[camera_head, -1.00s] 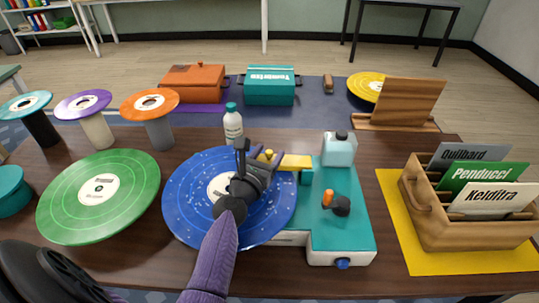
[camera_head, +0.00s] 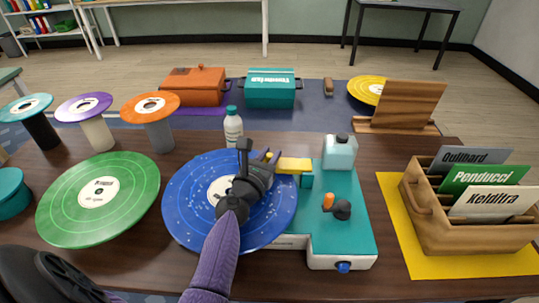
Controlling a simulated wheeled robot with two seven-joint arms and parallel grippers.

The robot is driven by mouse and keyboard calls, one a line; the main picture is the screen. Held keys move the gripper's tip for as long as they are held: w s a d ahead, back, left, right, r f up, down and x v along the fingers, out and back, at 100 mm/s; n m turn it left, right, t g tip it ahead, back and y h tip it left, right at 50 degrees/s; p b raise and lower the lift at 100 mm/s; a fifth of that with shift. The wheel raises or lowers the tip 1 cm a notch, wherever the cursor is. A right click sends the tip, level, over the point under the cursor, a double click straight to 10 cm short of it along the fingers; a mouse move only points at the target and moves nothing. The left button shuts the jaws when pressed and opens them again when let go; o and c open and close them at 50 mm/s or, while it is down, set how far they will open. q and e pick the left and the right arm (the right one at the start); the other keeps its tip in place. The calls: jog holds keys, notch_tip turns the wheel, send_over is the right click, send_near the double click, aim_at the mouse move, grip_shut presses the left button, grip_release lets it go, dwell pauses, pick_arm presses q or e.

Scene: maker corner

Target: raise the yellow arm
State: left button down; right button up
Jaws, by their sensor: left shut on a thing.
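The yellow arm (camera_head: 294,165) is a short flat bar. Its right end meets a teal block (camera_head: 306,180) on the teal and white record player (camera_head: 341,230), and its left end reaches over the blue speckled record (camera_head: 185,205). My left gripper (camera_head: 268,160), on a purple-sleeved arm, is above the record and shut on the left end of the yellow arm. The fingers partly hide that end. I cannot tell how far the arm stands above the record. My right gripper is not in view.
A white bottle (camera_head: 233,126) stands behind the record. A green record (camera_head: 70,215) is at left, a wooden card holder (camera_head: 460,230) at right.

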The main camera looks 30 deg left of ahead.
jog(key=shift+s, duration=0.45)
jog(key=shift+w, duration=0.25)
